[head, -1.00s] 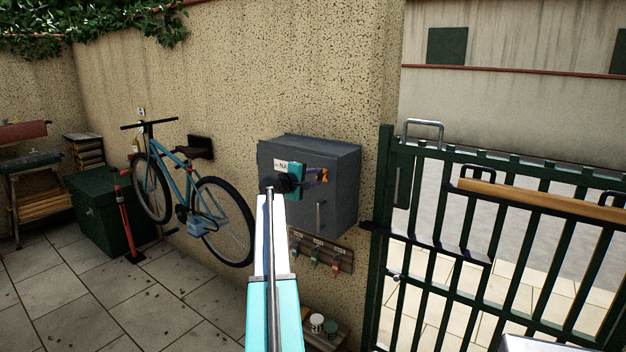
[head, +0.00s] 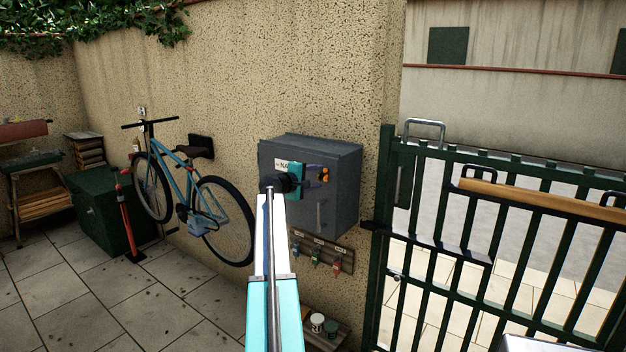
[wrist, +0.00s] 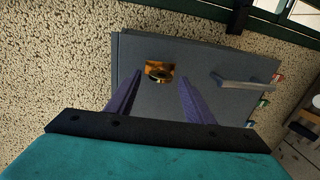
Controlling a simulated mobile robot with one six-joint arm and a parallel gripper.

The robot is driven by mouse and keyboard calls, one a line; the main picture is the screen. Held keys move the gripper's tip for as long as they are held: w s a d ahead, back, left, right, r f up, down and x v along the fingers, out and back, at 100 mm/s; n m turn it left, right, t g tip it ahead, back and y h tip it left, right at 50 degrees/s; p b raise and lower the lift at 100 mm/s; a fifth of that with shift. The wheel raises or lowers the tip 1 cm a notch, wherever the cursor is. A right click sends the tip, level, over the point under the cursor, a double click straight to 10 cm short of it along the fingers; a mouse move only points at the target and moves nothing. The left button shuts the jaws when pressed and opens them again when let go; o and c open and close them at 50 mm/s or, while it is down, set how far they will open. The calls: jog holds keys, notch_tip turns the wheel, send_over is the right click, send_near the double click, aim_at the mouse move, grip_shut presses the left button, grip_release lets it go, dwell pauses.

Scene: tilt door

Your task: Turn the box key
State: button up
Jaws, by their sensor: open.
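The grey metal box (head: 341,205) hangs on the speckled wall, its door closed with a bar handle (head: 320,216). The brass key (head: 324,175) sits at the upper part of the box front. In the wrist view the key (wrist: 158,72) shows as a brass piece with a dark round middle, beside the box's handle (wrist: 245,82). My gripper (head: 322,178) is in front of the box. In the wrist view my gripper (wrist: 153,92) is open, with its two purple fingers apart and the key beyond and between their tips, near the left one. Nothing is held.
A rack with several hanging keys (head: 320,252) is on the wall below the box. A dark green gate (head: 450,240) stands to the right. A blue bicycle (head: 200,205) hangs at the left. Cans (head: 317,322) stand low under the rack.

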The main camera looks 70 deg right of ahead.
jog(key=b+v, duration=0.3)
jog(key=v, duration=1)
jog(key=shift+a, duration=0.4)
jog(key=shift+r, duration=0.1)
